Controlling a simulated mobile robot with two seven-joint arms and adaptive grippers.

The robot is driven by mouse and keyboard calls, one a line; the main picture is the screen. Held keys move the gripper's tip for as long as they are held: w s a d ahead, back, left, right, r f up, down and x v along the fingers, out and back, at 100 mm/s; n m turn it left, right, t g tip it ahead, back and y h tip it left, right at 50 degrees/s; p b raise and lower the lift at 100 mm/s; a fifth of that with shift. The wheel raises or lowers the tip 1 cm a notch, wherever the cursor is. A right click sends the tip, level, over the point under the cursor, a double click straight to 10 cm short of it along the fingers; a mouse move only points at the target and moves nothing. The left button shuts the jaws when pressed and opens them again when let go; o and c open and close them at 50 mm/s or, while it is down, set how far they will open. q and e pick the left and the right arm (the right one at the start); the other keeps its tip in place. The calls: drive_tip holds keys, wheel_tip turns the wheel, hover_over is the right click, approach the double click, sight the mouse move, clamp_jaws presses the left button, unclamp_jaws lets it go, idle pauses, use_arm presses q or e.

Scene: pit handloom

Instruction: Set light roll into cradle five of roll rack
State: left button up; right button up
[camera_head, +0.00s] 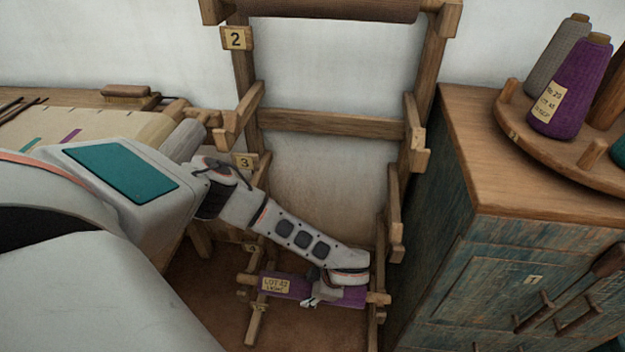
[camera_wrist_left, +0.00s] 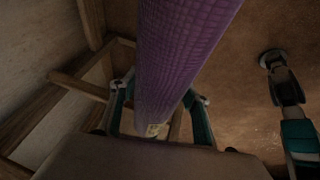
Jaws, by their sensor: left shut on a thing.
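The light roll (camera_head: 285,287) is a purple cloth roll on a wooden rod with a yellow "LOT 42 LIGHT" label. It lies roughly level at the low part of the roll rack (camera_head: 330,121). My left gripper (camera_head: 333,290) is shut on it right of its middle. In the left wrist view the purple roll (camera_wrist_left: 180,50) passes between the teal fingers. The rod ends are close to the rack's low arms; I cannot tell whether they rest in them. Plates 2 (camera_head: 236,38) and 3 (camera_head: 243,160) are readable; a lower plate is partly hidden. I see no plate five.
A blue-green cabinet (camera_head: 455,220) stands close on the right, with yarn cones (camera_head: 572,85) on a round stand. The loom (camera_head: 90,120) with pale cloth is at the left. A brown roll (camera_head: 325,8) lies across the rack's top. Rack arms stick out on both sides.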

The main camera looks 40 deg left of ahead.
use_arm(q)
drive_tip(key=shift+s+f, duration=0.15)
drive_tip(key=shift+f, duration=0.5)
drive_tip(key=shift+s+f, duration=0.15)
drive_tip(key=shift+f, duration=0.45)
drive_tip(key=shift+w+f+b, duration=0.15)
drive_tip(key=shift+w+b, duration=0.1)
drive_tip(key=shift+b, duration=0.1)
drive_tip(key=o, duration=1.6)
drive_tip(key=shift+o, duration=0.4)
use_arm(e)
drive_tip(key=shift+w+a+r+y, duration=0.3)
drive_tip(key=shift+a+r, duration=0.15)
drive_tip(key=shift+a, duration=0.25)
